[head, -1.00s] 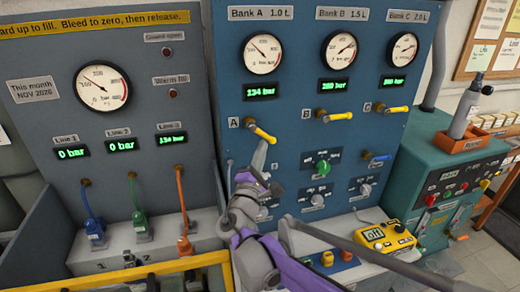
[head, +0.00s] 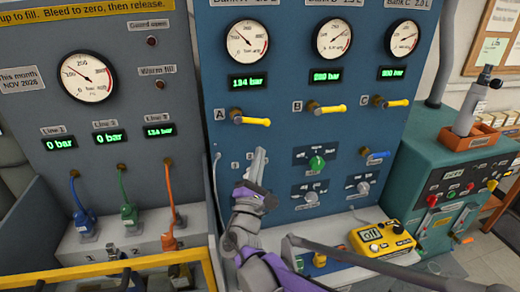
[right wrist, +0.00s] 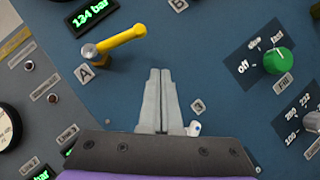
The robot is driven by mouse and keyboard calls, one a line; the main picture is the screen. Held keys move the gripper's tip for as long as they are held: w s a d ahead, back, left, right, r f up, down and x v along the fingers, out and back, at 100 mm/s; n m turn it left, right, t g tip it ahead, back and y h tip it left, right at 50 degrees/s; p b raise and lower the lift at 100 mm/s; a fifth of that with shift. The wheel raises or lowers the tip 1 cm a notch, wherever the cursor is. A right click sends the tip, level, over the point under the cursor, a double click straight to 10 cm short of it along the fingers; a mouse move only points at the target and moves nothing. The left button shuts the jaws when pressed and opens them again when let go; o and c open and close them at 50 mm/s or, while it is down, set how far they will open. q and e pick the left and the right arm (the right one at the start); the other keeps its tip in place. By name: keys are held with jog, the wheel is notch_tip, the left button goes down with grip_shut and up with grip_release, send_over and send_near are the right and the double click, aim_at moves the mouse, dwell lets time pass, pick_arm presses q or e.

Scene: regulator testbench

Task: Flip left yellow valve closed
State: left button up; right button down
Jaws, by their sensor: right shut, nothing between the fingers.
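The left yellow valve (head: 250,119), labelled A, is on the blue panel below the first green readout. Its yellow lever lies level and points right in the head view. In the right wrist view the lever (right wrist: 121,44) points right and slightly up from its brass stem. My right gripper (head: 260,153) is below the lever, apart from it, with its fingers pointing up. In the right wrist view its two fingertips (right wrist: 160,72) are together and empty, below and right of the lever. My left gripper is not in view.
Yellow valves B (head: 328,108) and C (head: 396,103) also have level levers. A green knob (head: 316,163) and a blue lever (head: 378,155) sit lower right. A yellow box (head: 382,240) stands on the ledge. The panel between valve A and the green knob is fairly clear.

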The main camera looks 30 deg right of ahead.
jog(key=d+b+v, duration=0.1)
jog(key=v, duration=0.7)
jog(key=shift+s+f, duration=0.5)
jog(key=shift+s, duration=0.1)
jog(key=shift+d, duration=0.2)
